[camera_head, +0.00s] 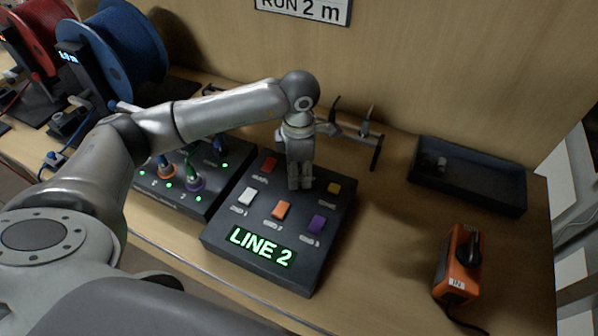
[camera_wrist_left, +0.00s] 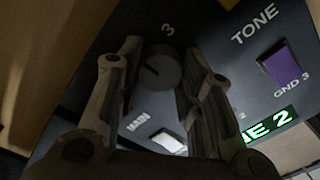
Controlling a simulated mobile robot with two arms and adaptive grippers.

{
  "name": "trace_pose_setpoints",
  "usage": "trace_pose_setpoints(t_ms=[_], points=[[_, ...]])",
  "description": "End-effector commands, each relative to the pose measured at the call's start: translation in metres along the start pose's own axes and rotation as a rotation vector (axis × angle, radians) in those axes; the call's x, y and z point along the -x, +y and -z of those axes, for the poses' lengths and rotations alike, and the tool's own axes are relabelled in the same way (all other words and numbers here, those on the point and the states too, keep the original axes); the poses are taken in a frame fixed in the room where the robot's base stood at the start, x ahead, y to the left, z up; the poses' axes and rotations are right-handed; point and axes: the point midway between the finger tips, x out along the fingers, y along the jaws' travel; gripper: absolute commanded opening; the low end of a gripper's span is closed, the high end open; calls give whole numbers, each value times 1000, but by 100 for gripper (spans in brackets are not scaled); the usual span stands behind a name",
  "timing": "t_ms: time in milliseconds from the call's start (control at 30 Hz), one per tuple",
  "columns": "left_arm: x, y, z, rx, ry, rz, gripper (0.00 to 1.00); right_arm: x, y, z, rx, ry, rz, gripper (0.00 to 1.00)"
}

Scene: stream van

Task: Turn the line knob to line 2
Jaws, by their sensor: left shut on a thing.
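The dark control panel (camera_head: 312,254) stands on the bench in the middle of the head view, with white, orange, purple, red and yellow buttons. Its green display (camera_head: 260,246) reads LINE 2. My right gripper is not in view.
A jack box with coloured plugs (camera_head: 194,183) sits left of the panel. Blue (camera_head: 135,45) and red (camera_head: 42,38) reels stand at the back left. A dark tray (camera_head: 478,199) and an orange tester (camera_head: 460,265) are at the right, with bare bench between them and the panel.

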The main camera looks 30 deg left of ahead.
Motion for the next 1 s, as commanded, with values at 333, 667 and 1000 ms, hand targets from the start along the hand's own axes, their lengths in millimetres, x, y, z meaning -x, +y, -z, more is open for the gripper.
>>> trace_pose_setpoints(t_ms=[333,667,1000], points=[[2,1,-1,1,-3,-3,41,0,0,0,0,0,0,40],[1,0,0,1,-1,-1,57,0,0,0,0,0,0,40],[28,1,-1,-1,-3,-5,57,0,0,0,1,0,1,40]])
